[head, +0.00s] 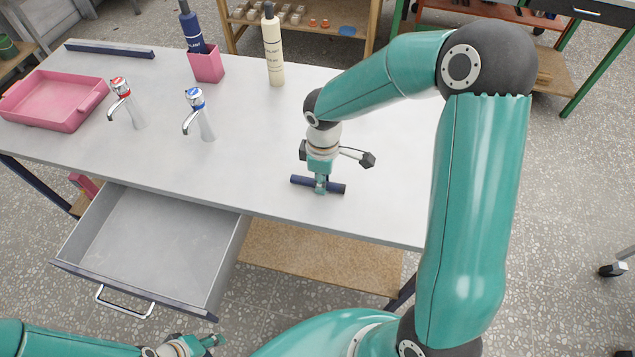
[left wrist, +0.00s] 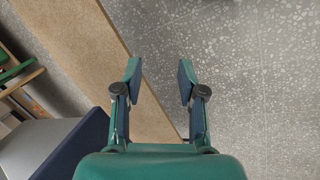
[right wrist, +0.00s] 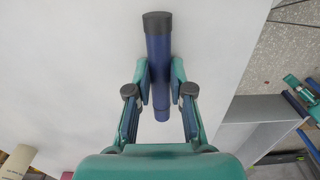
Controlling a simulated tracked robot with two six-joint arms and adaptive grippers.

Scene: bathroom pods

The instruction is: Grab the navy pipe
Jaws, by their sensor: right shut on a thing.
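The navy pipe (head: 335,187) is a short dark blue cylinder at the front of the white table, below my right gripper. In the right wrist view the navy pipe (right wrist: 157,50) has a black end cap and runs between the two fingers. My right gripper (head: 320,186) points down and is shut on the pipe near its middle; in its wrist view the fingers (right wrist: 160,80) press on both sides. I cannot tell whether the pipe touches the tabletop. My left gripper (head: 212,343) is low at the bottom of the head view; its fingers (left wrist: 160,75) are apart and empty.
The white table (head: 250,175) has an open grey drawer (head: 150,235) at front left.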

